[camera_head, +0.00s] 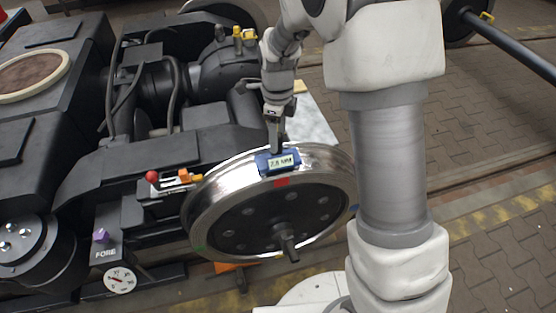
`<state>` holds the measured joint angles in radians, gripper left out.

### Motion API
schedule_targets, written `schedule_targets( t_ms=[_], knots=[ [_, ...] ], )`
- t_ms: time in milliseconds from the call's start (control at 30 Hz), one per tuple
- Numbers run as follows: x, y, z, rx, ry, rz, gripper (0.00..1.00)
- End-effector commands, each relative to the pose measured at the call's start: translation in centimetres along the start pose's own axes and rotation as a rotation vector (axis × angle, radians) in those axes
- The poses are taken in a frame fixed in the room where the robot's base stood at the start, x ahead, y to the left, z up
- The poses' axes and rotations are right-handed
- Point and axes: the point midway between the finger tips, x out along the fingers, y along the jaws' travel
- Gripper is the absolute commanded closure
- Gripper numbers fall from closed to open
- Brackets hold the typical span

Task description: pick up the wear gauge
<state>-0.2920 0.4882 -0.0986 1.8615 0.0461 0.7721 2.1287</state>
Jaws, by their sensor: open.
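The wear gauge (279,166) is a small blue block with a pale readout that looks like "7.8 MM". It sits on top of the shiny rim of the bogie wheel (222,185), right of the picture's middle-left frame parts. My gripper (276,150) points down at the gauge from above and behind. Its fingertips are at the gauge's upper edge. The jaws are open, but I cannot tell whether a finger touches the gauge. The far side of the gauge is hidden.
A red patch (282,182) marks the wheel below the gauge. A small part with a red knob (152,176) and orange pieces sits left of the wheel. A round dial (120,281) is at lower left. The dark bogie frame fills the left; paved floor is open at right.

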Motion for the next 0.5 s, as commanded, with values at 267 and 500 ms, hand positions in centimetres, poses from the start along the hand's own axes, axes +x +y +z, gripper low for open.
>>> schedule_targets(
  t_ms=[267,500],
  knots=[
    [1.97,-0.01,-0.06,0.001,0.001,0.0,0.28],
    [1.94,0.0,-0.05,0.0,0.001,0.0,0.57]
  ],
)
